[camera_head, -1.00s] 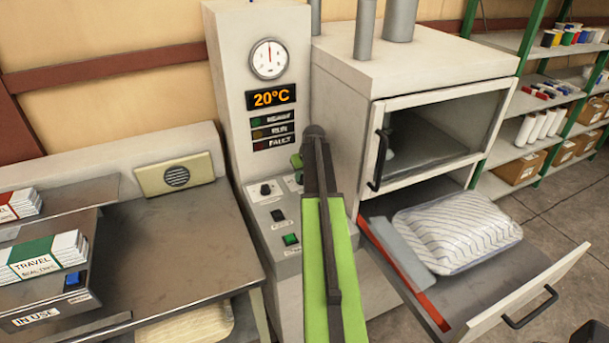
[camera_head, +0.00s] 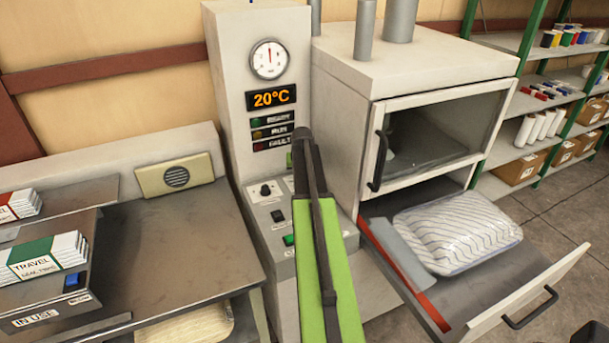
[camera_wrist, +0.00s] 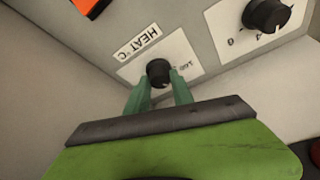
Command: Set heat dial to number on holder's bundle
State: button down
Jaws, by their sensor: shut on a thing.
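In the wrist view the black heat dial (camera_wrist: 159,70) sits on a white plate labelled "HEAT °C", upside down to me. My gripper (camera_wrist: 160,82) has its green fingers on both sides of this dial and is shut on it. The dial's scale is mostly covered, so I cannot read its setting. In the head view my arm hides the heat dial. The holder (camera_head: 82,297), marked "IN USE", stands at the left with a white bundle (camera_head: 40,262) with a green "TRAVEL" band. I cannot read a number on the bundle.
A second black dial (camera_head: 265,190) is beside the heat dial; it also shows in the wrist view (camera_wrist: 266,14). The display (camera_head: 271,98) reads 20°C. An oven (camera_head: 445,85) with an open drawer (camera_head: 540,285) holding a wrapped pillow (camera_head: 455,230) stands right.

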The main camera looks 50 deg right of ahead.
jog(key=m+g, duration=0.1)
jog(key=m, duration=0.3)
jog(key=shift+s+g+h, duration=0.1)
jog(key=shift+g+h, duration=0.3)
jog(key=shift+m+g+h, duration=0.3)
jog(key=shift+m+g, duration=0.2)
jog(key=shift+m, duration=1.2)
jog(key=c, duration=1.1)
grip_release()
jog(key=shift+d, duration=0.1)
